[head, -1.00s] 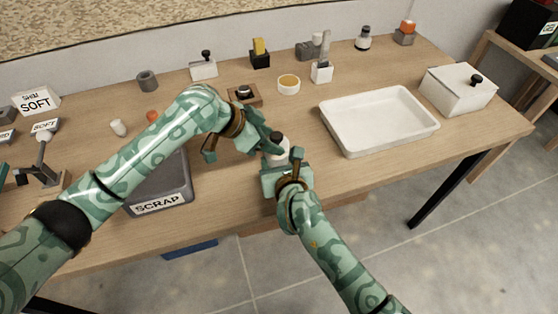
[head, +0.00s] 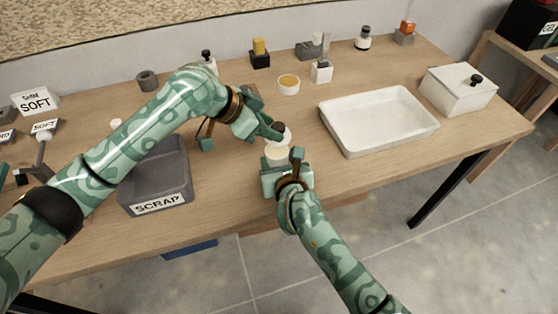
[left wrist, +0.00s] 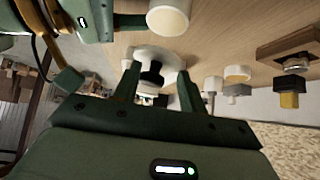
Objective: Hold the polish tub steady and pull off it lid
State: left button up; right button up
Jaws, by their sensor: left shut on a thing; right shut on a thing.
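The polish tub (head: 276,155) is a white cylinder near the front edge of the table, upright in my right gripper (head: 284,168), which is shut on it. My left gripper (head: 276,130) is shut on the black knob of the white lid (head: 286,139), just above the tub. In the left wrist view the lid (left wrist: 150,52) is a pale disc with its black knob between the fingertips (left wrist: 156,78). The tub (left wrist: 168,18) shows there apart from the lid.
A white tray (head: 380,148) and a white lidded box (head: 458,92) stand to the right. A cup with yellowish contents (head: 289,84) and several small items line the back. Bare wood lies between tub and tray.

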jog(key=o, duration=1.2)
jog(key=v, duration=1.2)
